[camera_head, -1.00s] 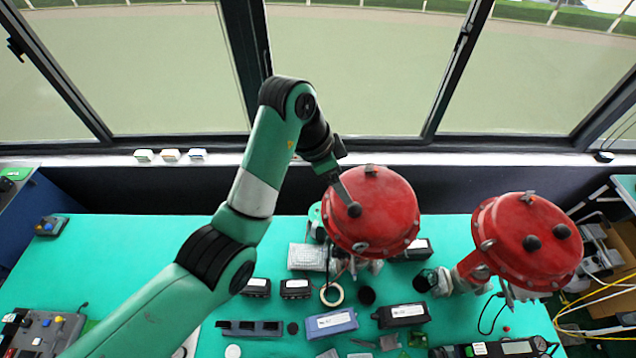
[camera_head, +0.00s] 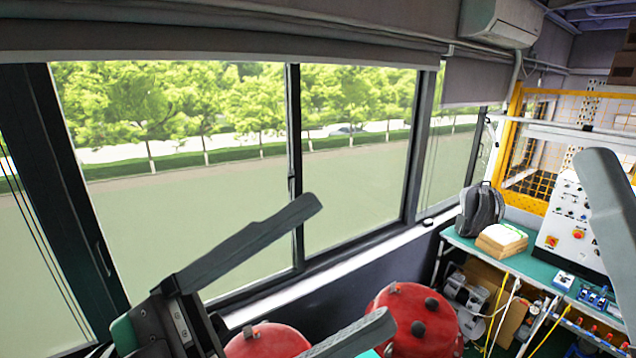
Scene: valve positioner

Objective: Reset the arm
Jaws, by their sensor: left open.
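My left gripper (camera_head: 356,266) is raised close to the camera at the lower left and middle. Its two long grey fingers are spread wide with nothing between them. Behind it and lower are two round red valve housings. The left housing (camera_head: 262,342) is cut off by the bottom edge and partly covered by the gripper. The right housing (camera_head: 424,312) shows dark knobs on top, and the lower finger overlaps its left side in the picture. A single grey finger (camera_head: 608,195) at the right edge looks like part of my right gripper; the rest of it is out of frame.
A tall window (camera_head: 240,200) with a dark frame fills the back. At the right a side bench (camera_head: 510,262) holds a grey backpack (camera_head: 481,210), a stack of papers (camera_head: 502,240) and a control panel (camera_head: 568,228). Yellow cables hang below it.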

